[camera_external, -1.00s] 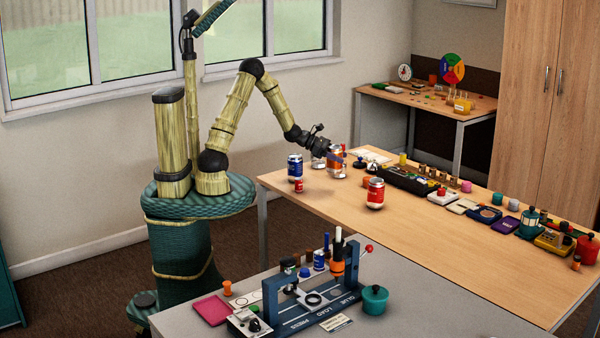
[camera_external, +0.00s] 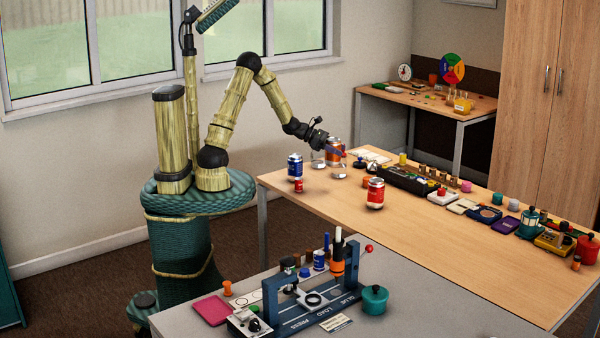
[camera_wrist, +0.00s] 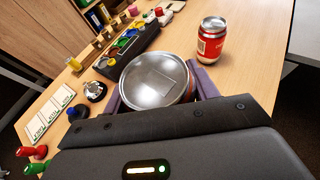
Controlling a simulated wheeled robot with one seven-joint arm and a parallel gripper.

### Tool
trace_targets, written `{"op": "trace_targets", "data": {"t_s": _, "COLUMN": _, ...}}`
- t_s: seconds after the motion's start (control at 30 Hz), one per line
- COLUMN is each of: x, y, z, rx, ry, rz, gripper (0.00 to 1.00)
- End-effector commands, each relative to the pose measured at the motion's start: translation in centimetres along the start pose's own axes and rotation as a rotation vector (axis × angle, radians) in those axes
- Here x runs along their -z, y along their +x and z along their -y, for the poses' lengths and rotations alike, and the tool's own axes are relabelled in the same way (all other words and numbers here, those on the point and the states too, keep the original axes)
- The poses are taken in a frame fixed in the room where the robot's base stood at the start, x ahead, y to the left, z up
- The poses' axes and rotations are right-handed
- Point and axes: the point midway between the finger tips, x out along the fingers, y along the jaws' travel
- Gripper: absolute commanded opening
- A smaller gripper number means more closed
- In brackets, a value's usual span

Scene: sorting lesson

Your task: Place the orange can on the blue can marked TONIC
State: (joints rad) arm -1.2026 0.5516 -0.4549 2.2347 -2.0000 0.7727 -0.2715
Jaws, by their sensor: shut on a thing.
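My gripper (camera_external: 334,152) is shut on the orange can (camera_external: 335,146), which it holds upright a little above the far left part of the wooden table. In the wrist view the can's silver lid (camera_wrist: 154,80) sits between the purple fingers, and its sides are mostly hidden. A blue can (camera_external: 295,167) stands upright near the table's left edge, to the left of my gripper and apart from it. Its lettering is too small to read.
A red can (camera_external: 376,193) stands to the front right; it also shows in the wrist view (camera_wrist: 212,42). A small red item (camera_external: 299,186) stands just in front of the blue can. A pale, silvery object (camera_external: 340,173) shows below the held can. A black tray (camera_external: 405,181) lies to the right.

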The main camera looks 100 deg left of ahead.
Motion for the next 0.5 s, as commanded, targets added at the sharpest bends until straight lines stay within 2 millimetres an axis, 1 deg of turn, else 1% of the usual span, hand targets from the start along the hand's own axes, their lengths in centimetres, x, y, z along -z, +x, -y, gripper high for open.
{"op": "trace_targets", "data": {"t_s": 0.03, "x": -0.7, "y": -0.9, "z": -0.5, "rx": -0.007, "ry": -0.004, "rz": -0.003, "gripper": 0.37}}
{"op": "trace_targets", "data": {"t_s": 0.1, "x": -1.0, "y": -2.0, "z": -1.0, "rx": -0.013, "ry": -0.006, "rz": -0.004, "gripper": 0.37}}
{"op": "trace_targets", "data": {"t_s": 0.5, "x": -2.2, "y": -9.2, "z": -4.0, "rx": -0.057, "ry": -0.019, "rz": -0.011, "gripper": 0.37}}
